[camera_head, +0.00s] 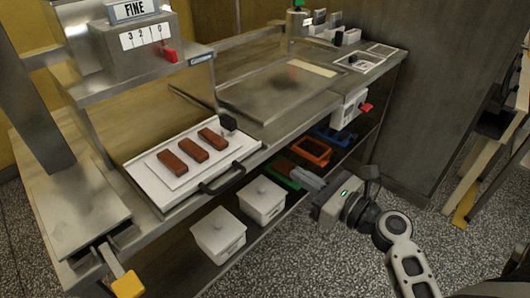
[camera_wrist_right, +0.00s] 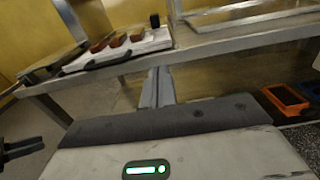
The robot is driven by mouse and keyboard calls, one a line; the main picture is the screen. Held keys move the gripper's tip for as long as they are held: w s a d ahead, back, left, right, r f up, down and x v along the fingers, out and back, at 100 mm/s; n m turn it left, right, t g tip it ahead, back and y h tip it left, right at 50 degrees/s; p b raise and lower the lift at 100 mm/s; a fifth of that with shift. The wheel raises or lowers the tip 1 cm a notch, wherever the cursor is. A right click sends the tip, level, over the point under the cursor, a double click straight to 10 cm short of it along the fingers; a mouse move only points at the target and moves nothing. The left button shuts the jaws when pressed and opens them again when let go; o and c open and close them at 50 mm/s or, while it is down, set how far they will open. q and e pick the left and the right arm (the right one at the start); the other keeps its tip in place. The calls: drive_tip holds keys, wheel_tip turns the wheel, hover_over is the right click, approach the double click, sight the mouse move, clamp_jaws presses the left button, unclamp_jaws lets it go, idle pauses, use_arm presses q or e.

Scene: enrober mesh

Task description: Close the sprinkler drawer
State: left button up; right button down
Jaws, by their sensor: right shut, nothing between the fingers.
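My right gripper (camera_head: 308,180) is shut and empty in front of the counter, right of the tray handle. Its fingers also show in the right wrist view (camera_wrist_right: 157,88), pointing at the counter front. A white tray (camera_head: 139,162) with three brown bars (camera_head: 193,149) lies on the counter under the grey unit marked FINE (camera_head: 137,41). Its black handle (camera_head: 222,179) sticks out over the front edge, apart from my gripper. I cannot tell for sure whether this is the sprinkler drawer. A dark two-pronged shape (camera_wrist_right: 20,147) at the wrist view's left edge may be my left gripper.
Two white lidded bins (camera_head: 218,235) stand on the lower shelf. Green, orange (camera_head: 312,151) and blue trays lie on that shelf behind and beside my gripper. A yellow-ended bar (camera_head: 127,284) juts out at front left. The floor in front is clear.

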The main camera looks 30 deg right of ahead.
sight(255, 148)
drive_tip(key=p+x, duration=0.1)
drive_tip(key=x, duration=1)
drive_tip(key=shift+f, duration=0.1)
